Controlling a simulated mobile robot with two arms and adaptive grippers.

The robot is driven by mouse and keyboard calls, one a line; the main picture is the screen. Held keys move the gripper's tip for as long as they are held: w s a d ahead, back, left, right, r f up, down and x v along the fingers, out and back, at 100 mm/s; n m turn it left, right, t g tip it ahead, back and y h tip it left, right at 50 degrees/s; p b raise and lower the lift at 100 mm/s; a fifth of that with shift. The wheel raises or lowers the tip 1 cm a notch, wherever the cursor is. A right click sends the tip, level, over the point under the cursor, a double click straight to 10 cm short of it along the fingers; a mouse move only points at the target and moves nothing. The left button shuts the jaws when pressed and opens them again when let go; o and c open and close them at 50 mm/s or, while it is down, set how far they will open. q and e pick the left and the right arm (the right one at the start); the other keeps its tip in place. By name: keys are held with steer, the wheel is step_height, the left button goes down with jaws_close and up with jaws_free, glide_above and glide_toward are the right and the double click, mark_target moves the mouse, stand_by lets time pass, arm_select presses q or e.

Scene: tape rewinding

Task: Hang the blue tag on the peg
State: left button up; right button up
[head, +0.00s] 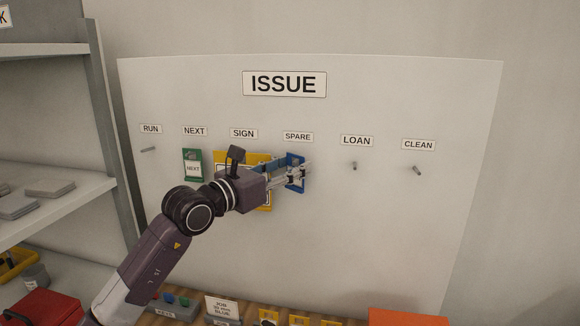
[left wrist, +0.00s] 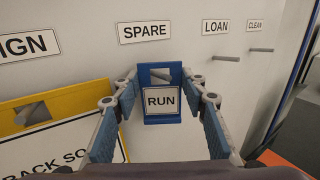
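The blue tag (head: 294,158) is on the white board under the SPARE label. In the left wrist view the tag (left wrist: 161,118) has a white face reading RUN, and a grey peg shows in its top slot. My left gripper (head: 305,173) is at the tag. Its fingers (left wrist: 160,78) stand apart on both sides of the tag, with narrow gaps seeming to show; contact is not clear. The empty RUN peg (head: 148,149) sticks out at the board's far left. My right gripper is not in view.
A green NEXT tag (head: 193,155) and a large yellow tag (left wrist: 40,107) under SIGN hang left of the gripper. The LOAN peg (head: 355,165) and CLEAN peg (head: 417,170) are bare. A shelf (head: 70,190) stands left; an orange box (head: 405,318) is below right.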

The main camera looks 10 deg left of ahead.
arm_select(q)
steer(key=o, duration=0.4)
steer(key=shift+w+f, duration=0.3)
steer(key=shift+o, duration=0.2)
steer(key=shift+s+r, duration=0.1)
steer(key=shift+s, duration=0.05)
